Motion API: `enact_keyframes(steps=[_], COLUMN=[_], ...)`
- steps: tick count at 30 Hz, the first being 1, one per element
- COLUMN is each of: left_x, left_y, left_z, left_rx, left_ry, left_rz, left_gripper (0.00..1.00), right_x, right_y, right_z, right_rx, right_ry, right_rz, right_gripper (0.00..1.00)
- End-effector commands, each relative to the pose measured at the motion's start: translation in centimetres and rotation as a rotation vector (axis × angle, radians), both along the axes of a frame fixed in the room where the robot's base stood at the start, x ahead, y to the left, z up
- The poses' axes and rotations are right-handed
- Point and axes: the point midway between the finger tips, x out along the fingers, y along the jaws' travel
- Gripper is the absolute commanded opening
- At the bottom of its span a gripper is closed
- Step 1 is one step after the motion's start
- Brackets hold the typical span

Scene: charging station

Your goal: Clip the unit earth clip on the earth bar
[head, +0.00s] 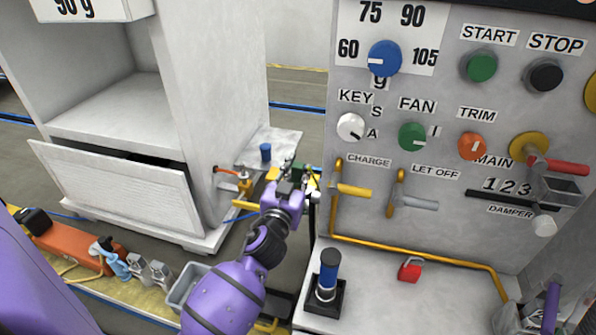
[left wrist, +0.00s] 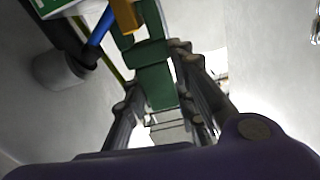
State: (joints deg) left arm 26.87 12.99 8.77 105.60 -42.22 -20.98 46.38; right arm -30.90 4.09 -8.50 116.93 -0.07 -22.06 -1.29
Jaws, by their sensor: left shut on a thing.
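My left gripper (head: 303,180) is beside the small shelf on the white cabinet's right side. In the left wrist view, its two fingers (left wrist: 165,80) are shut on a green block-shaped piece (left wrist: 152,75), which looks like the unit earth clip. In the head view the green piece is small and mostly hidden by the gripper. An orange-brown bar end (left wrist: 126,15) shows right by the top of the green piece; I cannot tell whether they touch. I cannot surely pick out the earth bar. My right gripper is not clearly in view.
A blue cylinder (head: 266,153) stands on the small shelf (head: 268,138). The control panel (head: 450,90) with levers and knobs rises to the right. An orange case (head: 65,248) lies at lower left.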

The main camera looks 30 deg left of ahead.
Motion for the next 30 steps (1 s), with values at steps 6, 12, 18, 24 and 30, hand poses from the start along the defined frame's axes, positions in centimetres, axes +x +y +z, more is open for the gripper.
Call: enact_keyframes(steps=[6,12,18,24,30], left_x=[0.0,0.0,0.0,-0.6,-4.0], left_y=[0.0,0.0,0.0,-0.2,-1.0], left_z=[-0.6,-0.5,-0.6,-0.7,-0.8], left_rx=[-0.001,-0.001,-0.001,-0.002,-0.005], left_ry=[0.000,-0.001,0.000,0.001,0.003], left_rz=[0.000,0.000,0.000,0.000,0.001], left_gripper=[0.00,0.45,0.46,0.46,0.46], right_x=[-0.7,-0.6,-0.1,0.1,0.0], right_y=[-0.1,-0.1,0.0,0.0,0.0], right_z=[-0.6,-0.6,-0.5,-0.4,-0.5], right_rx=[-0.001,-0.001,0.001,0.000,0.000], right_ry=[0.014,0.012,0.004,-0.002,0.001], right_rz=[-0.002,-0.002,0.000,0.002,0.001], right_gripper=[0.40,0.40,0.40,0.40,0.40])
